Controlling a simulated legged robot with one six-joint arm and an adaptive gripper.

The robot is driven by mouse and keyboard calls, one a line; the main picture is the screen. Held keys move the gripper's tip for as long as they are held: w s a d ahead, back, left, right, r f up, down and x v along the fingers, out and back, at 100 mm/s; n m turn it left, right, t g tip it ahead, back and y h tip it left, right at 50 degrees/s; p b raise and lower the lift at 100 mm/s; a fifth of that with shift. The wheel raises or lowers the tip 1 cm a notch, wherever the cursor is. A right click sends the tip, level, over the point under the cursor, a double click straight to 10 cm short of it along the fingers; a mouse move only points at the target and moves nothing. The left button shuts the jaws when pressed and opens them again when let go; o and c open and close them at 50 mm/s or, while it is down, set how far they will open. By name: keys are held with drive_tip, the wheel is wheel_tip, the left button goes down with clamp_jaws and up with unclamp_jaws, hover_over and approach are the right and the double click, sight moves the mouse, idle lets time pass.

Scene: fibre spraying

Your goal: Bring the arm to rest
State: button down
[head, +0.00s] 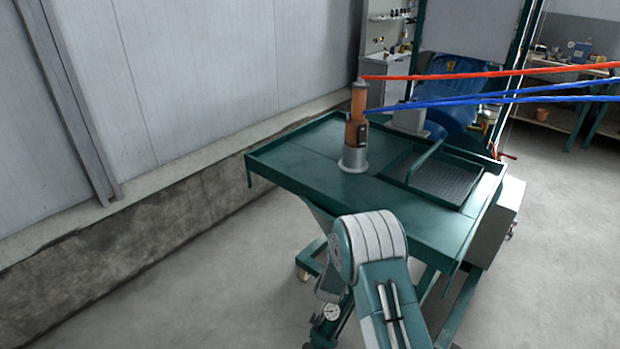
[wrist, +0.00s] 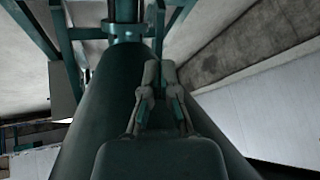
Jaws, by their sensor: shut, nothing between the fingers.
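My arm (head: 372,255) is folded in the foreground of the head view, in front of the green work table (head: 310,160). My gripper is not visible in the head view. In the wrist view my gripper (wrist: 160,68) shows at the middle, its two fingers close together with nothing between them. A broad dark green rounded surface lies behind the gripper in that view; I cannot tell what it is or how near it is. The wrist view looks tilted over, with the wall at the right.
An orange cylinder (head: 356,125) stands on the table, with red (head: 450,75) and blue (head: 500,98) hoses running right. A grated tray (head: 440,178) is at the table's right. A grey wall (head: 200,80) borders the left. The floor (head: 210,270) at front left is clear.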

drive_tip(key=s+d+r+n+y, duration=0.1)
drive_tip(key=s+r, duration=0.2)
drive_tip(key=r, duration=0.8)
drive_tip(key=s+d+r+n, duration=0.1)
drive_tip(key=s+r, duration=0.3)
drive_tip(key=r, duration=0.6)
drive_tip(key=s+d+r+n+y, duration=0.1)
drive_tip(key=s+d+r, duration=0.15)
drive_tip(key=r, duration=0.85)
drive_tip(key=s+d+r, duration=0.2)
drive_tip(key=s+r, duration=0.1)
drive_tip(key=s, duration=0.5)
drive_tip(key=s+d+r+n+h, duration=0.1)
drive_tip(key=s+d+r, duration=0.1)
drive_tip(key=s, duration=0.7)
drive_tip(key=s+d+r+g, duration=0.1)
drive_tip(key=s+r, duration=0.3)
drive_tip(key=s, duration=0.5)
drive_tip(key=shift+s+d+r+h, duration=0.25)
drive_tip(key=shift+d+r+h, duration=0.15)
